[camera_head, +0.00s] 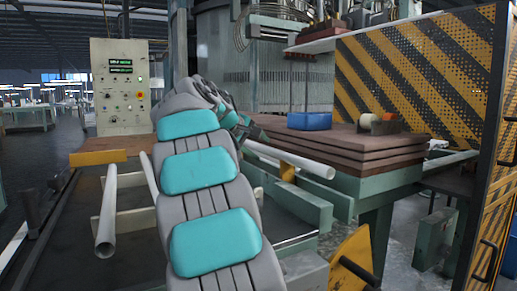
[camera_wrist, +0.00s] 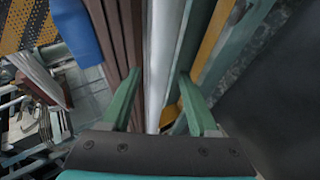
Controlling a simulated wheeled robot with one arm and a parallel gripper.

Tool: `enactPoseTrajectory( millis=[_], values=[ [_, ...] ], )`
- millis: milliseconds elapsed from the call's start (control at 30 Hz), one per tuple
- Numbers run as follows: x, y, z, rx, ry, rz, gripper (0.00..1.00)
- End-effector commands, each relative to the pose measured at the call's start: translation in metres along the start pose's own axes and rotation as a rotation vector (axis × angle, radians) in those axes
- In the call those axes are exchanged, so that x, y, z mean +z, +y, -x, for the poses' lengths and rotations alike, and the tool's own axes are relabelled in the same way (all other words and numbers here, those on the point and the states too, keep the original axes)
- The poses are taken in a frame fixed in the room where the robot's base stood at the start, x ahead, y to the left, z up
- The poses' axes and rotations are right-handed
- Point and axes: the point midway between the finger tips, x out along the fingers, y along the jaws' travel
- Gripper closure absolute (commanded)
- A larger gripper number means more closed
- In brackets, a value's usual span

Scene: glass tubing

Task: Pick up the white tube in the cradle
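A long white tube (camera_head: 307,163) lies near level beside the stacked brown boards in the head view, its near end sticking out to the right. In the wrist view the white tube (camera_wrist: 163,65) runs lengthwise between the two green fingers of my gripper (camera_wrist: 159,82). The fingers are apart, with a visible gap on each side of the tube. My gripper (camera_head: 246,128) is partly hidden by my arm in the head view, near the far part of this tube. A yellow piece (camera_head: 287,172) shows just below the tube; I cannot tell whether it is the cradle.
Another white tube (camera_head: 106,220) lies on the bench at left. A control box (camera_head: 121,87) stands at the back left. A yellow-black perforated guard (camera_head: 430,70) is at right.

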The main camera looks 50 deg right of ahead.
Motion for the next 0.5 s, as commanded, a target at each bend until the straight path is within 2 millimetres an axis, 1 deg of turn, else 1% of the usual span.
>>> enactPoseTrajectory(
  millis=[33, 67, 500],
  values=[
    [-0.0001, 0.0000, 0.0001, 0.000, 0.000, 0.000, 0.46],
    [0.0000, -0.0001, 0.0001, 0.000, 0.000, 0.000, 0.50],
    [0.0000, -0.0002, 0.0002, -0.001, 0.000, 0.000, 0.99]
  ],
)
